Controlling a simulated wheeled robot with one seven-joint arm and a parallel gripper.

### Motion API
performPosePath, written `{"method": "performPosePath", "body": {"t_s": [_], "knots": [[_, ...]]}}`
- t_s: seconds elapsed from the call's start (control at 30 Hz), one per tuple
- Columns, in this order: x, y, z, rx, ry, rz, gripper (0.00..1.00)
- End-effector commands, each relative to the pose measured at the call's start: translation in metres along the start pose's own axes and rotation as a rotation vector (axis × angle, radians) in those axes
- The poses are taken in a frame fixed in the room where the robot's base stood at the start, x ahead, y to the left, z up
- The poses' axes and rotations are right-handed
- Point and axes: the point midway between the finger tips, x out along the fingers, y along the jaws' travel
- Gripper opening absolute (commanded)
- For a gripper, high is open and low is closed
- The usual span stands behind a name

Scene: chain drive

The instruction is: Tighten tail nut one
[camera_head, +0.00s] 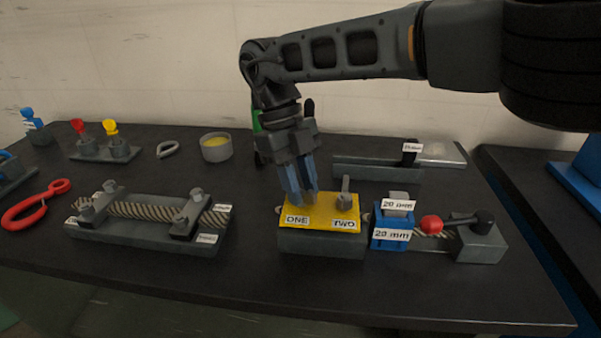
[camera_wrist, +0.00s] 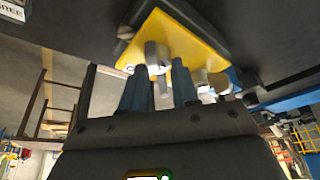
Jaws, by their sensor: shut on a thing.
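A grey block with a yellow top plate (camera_head: 322,224) stands near the front middle of the table. Its labels read ONE and TWO. My gripper (camera_head: 304,202) points down at the ONE side with its blue-grey fingers close together. In the wrist view, the fingers of my gripper (camera_wrist: 159,82) are on either side of a grey metal nut, tail nut one (camera_wrist: 156,55), at the yellow plate (camera_wrist: 180,40). In the head view the fingers hide this nut. A second grey nut with an upright stem, tail nut two (camera_head: 346,201), stands free on the TWO side.
A grey bowl (camera_head: 216,147) stands behind. The table front is clear.

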Motion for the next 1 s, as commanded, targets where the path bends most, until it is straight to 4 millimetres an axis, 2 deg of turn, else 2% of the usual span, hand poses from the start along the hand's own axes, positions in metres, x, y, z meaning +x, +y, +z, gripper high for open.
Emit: {"method": "performPosePath", "body": {"t_s": [0.03, 1.0], "knots": [[-0.0054, -0.0009, -0.0020, 0.042, -0.001, 0.018, 0.00], [-0.0060, -0.0014, -0.0026, 0.891, -0.001, 0.372, 0.00]]}}
